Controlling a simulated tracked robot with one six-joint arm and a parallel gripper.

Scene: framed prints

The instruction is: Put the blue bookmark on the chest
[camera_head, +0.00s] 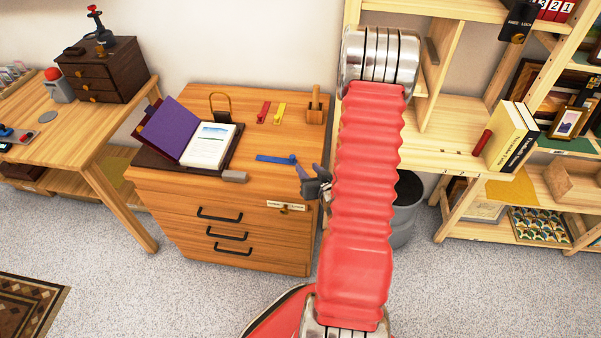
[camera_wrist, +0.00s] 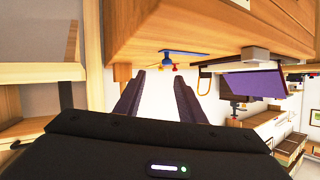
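The blue bookmark (camera_head: 275,159) lies flat on top of the wooden chest (camera_head: 255,184), right of the open book. In the wrist view, which shows the chest upside down, the blue bookmark (camera_wrist: 184,52) is beyond the fingertips. My gripper (camera_head: 310,174) is at the chest's right front corner, just right of the bookmark's right end. In the wrist view my gripper's (camera_wrist: 158,76) two dark fingers are apart with nothing between them. No contact with the bookmark shows.
A red bookmark (camera_head: 263,112) and a yellow bookmark (camera_head: 279,113) lie farther back on the chest. An open book (camera_head: 210,145) with a purple cover takes its left side. A wooden holder (camera_head: 315,108) stands at the back right. A shelf unit (camera_head: 455,145) and grey bin (camera_head: 404,215) are to the right.

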